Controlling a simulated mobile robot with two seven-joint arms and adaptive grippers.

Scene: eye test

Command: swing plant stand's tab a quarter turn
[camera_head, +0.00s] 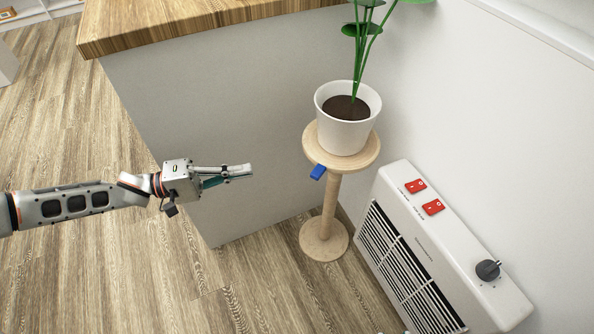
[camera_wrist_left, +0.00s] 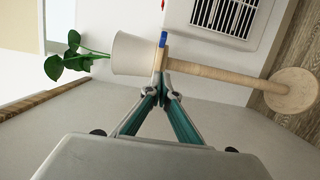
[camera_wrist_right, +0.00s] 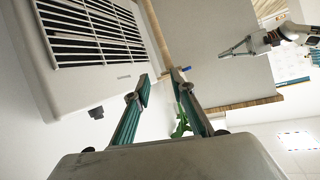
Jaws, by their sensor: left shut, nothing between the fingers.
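The plant stand (camera_head: 328,205) is pale wood, with a round top, one post and a round foot. Its small blue tab (camera_head: 318,172) sticks out under the front-left rim of the top; it also shows in the left wrist view (camera_wrist_left: 163,39) and the right wrist view (camera_wrist_right: 187,69). My left gripper (camera_head: 248,170) is shut and empty, left of the tab and apart from it. In the left wrist view its closed fingertips (camera_wrist_left: 161,76) appear in front of the stand. My right gripper (camera_wrist_right: 161,82) is open and empty, outside the head view.
A white pot (camera_head: 347,130) with a green plant stands on the stand's top. A white heater (camera_head: 440,250) with red switches and a dark knob is right of the stand. A wood-topped counter (camera_head: 190,25) stands behind. Floor left of the stand is clear.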

